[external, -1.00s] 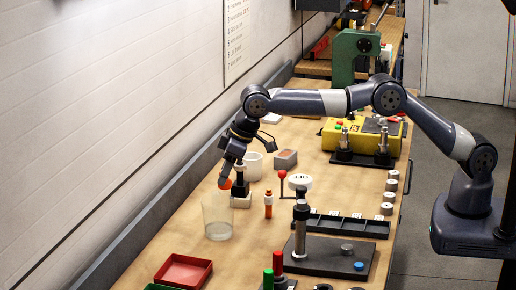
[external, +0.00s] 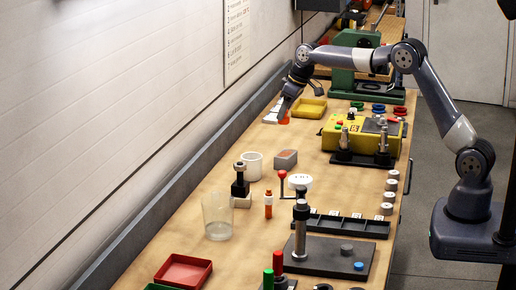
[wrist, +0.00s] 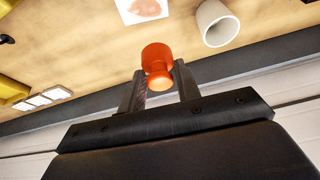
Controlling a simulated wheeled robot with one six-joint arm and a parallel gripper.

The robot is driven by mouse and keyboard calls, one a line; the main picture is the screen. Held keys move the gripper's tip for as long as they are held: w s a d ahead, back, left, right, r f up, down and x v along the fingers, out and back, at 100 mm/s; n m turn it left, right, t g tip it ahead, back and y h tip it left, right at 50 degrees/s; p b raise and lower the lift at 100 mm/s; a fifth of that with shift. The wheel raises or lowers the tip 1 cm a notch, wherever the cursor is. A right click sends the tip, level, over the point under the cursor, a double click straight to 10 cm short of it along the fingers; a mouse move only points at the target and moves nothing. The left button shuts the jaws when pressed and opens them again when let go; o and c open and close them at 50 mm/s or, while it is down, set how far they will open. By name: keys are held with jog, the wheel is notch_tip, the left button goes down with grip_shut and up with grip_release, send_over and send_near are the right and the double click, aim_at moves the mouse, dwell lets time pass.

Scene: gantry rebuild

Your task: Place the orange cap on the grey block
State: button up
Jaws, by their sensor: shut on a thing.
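My gripper (external: 284,119) is shut on the orange cap (wrist: 157,62), above the far left part of the bench, near the wall. The cap also shows as a small orange spot under the fingers in the external view (external: 284,122). In the wrist view it sits between the two fingers, with its narrower end toward the camera. A grey block (external: 286,160) with a reddish patch on top stands to the right of the white mug, nearer the external camera than my gripper. In the wrist view, a pale square with an orange patch (wrist: 143,9) at the top edge appears to be its top.
The white mug (external: 252,166) stands beside the block and shows in the wrist view (wrist: 216,23). A yellow tray (external: 309,108) and white cards (external: 270,117) are close to my gripper. A yellow control box (external: 350,134) is at the right. A clear beaker (external: 217,216) is nearer.

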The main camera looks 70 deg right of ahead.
jog(key=f, duration=0.4)
jog(key=d+f+p, duration=0.1)
jog(key=f, duration=0.1)
jog(key=shift+s+f, duration=0.1)
jog(key=shift+s, duration=0.15)
jog(key=shift+f+p, duration=0.35)
jog(key=shift+f, duration=1.8)
jog(key=shift+f, duration=0.25)
jog(key=o, duration=0.9)
jog(key=shift+o, duration=0.2)
jog(key=shift+r, duration=0.1)
jog(key=shift+r, duration=0.3)
jog(key=b+v, duration=0.2)
jog(key=v, duration=0.9)
jog(key=shift+s+r, duration=0.25)
jog(key=shift+r, duration=0.05)
jog(key=shift+a, duration=0.1)
